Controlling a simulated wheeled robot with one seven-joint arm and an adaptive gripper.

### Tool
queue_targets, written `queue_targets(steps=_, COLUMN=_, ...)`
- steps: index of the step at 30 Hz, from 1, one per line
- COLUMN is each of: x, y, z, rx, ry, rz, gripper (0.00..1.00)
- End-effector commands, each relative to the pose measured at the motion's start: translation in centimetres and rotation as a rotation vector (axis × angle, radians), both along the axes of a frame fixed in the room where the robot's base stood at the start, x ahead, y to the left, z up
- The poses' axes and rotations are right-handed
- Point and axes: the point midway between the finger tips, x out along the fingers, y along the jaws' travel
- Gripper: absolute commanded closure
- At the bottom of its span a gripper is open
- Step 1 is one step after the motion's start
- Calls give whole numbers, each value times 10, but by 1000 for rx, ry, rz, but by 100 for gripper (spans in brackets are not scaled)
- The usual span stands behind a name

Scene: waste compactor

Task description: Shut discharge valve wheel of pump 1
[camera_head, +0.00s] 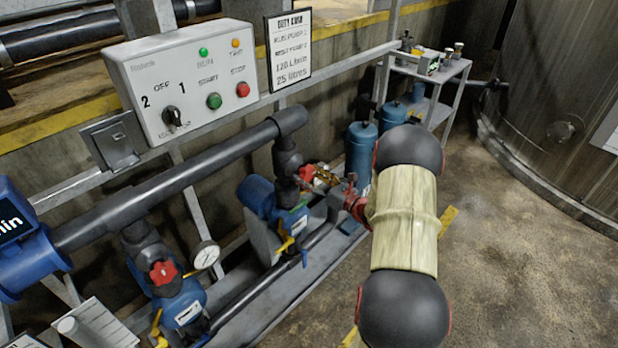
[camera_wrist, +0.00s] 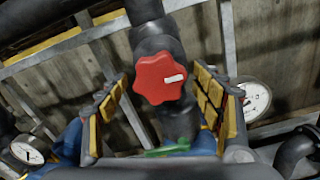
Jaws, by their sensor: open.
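A red lobed valve wheel (camera_head: 307,173) sits on the dark vertical pipe above the right-hand blue pump (camera_head: 291,222). In the wrist view the red wheel (camera_wrist: 158,76) is in front of my gripper, with a white mark pointing right. My gripper (camera_wrist: 160,105) is open, its yellow-padded fingers to the left and right of the wheel, with visible gaps. In the head view my gripper (camera_head: 328,183) is beside the right-hand wheel, partly hidden by my arm. A second red wheel (camera_head: 163,272) sits above the left-hand blue pump (camera_head: 182,306). I cannot read pump numbers.
A grey control box (camera_head: 183,80) with a selector and buttons hangs above a thick dark pipe (camera_head: 180,178). A pressure gauge (camera_head: 206,255) is near the left pump. Blue cylinders (camera_head: 361,150) and a small table (camera_head: 440,78) stand behind. Floor at right is clear.

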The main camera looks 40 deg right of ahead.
Motion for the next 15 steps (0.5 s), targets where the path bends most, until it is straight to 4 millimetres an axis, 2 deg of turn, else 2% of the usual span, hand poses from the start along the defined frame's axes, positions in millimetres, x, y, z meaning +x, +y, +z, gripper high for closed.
queue_targets(steps=4, x=0, y=0, z=0, rx=0, ry=0, rz=0, gripper=34)
queue_targets(steps=15, x=0, y=0, z=0, rx=0, ry=0, rz=0, gripper=55)
